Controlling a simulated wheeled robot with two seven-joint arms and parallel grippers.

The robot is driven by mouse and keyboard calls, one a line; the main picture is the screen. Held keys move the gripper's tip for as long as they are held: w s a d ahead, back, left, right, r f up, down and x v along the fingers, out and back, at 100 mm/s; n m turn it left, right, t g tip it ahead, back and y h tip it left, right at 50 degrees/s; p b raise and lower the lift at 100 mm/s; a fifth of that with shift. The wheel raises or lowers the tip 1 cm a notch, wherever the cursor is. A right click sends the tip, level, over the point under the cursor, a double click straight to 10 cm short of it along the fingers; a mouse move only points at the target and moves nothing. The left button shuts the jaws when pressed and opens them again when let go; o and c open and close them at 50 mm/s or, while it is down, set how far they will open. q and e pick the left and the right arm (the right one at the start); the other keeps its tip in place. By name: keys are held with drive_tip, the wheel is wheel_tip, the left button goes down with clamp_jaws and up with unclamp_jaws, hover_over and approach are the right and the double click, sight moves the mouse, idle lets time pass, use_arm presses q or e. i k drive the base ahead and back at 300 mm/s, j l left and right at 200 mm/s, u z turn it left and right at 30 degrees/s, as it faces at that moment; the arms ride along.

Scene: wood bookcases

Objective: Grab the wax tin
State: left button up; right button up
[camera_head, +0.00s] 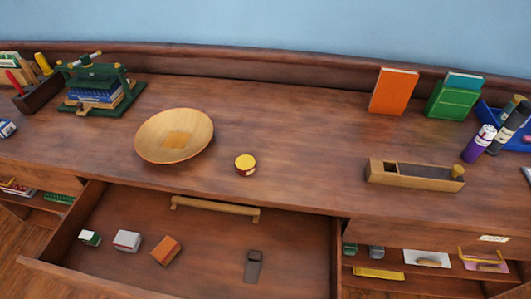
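A small round tin with a yellow lid (245,164), which looks like the wax tin, sits upright on the wooden desk top (300,140). It is right of the wide shallow wooden bowl (150,130) and a little behind the desk's front edge. Nothing covers it or touches it. Neither of my grippers shows in the head view.
Below the tin, an open drawer (200,225) holds several small blocks and a dark grey item (253,266). A green press (97,85) stands back left. Desk around the tin is clear.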

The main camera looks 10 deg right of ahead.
sight(244, 164)
drive_tip(key=j+z, duration=0.15)
drive_tip(key=j, duration=0.3)
drive_tip(key=k+j+z, duration=0.15)
drive_tip(key=j, duration=0.25)
drive_tip(key=k+j+z, duration=0.1)
drive_tip(key=j, duration=0.3)
drive_tip(key=k+j+z, duration=0.15)
drive_tip(key=j, duration=0.25)
